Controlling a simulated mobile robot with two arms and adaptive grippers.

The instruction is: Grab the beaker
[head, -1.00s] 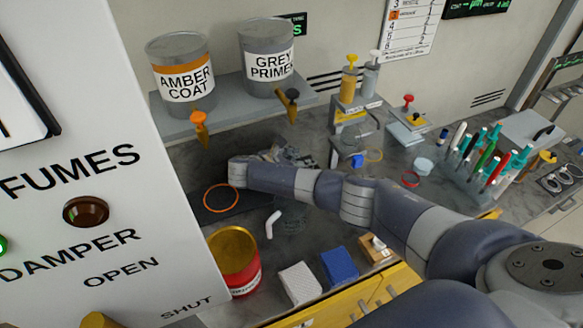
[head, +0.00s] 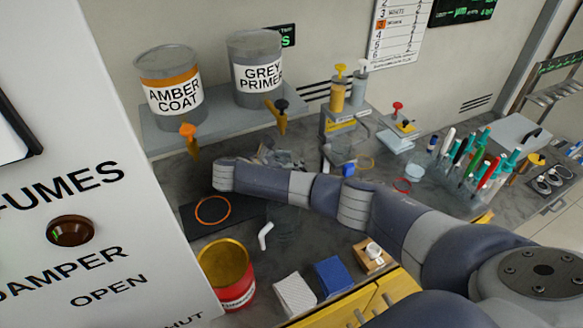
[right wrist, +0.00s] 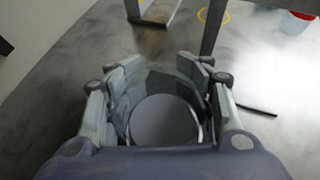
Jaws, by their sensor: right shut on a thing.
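My right gripper (right wrist: 163,88) is shut on a clear round glass beaker (right wrist: 163,122), with fingers on both sides of it in the right wrist view. I look at the beaker from one end, and its round dark grey end shows between the fingers. In the head view the right gripper (head: 280,156) is small and partly hidden behind my own arm, below the shelf of paint cans. The beaker cannot be made out clearly there. My left gripper is not in view.
The amber coat can (head: 170,88) and grey primer can (head: 255,70) stand on a shelf with taps. A red can (head: 227,275), a white box (head: 294,295) and a blue box (head: 333,275) are at the front. A marker rack (head: 475,165) is at right.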

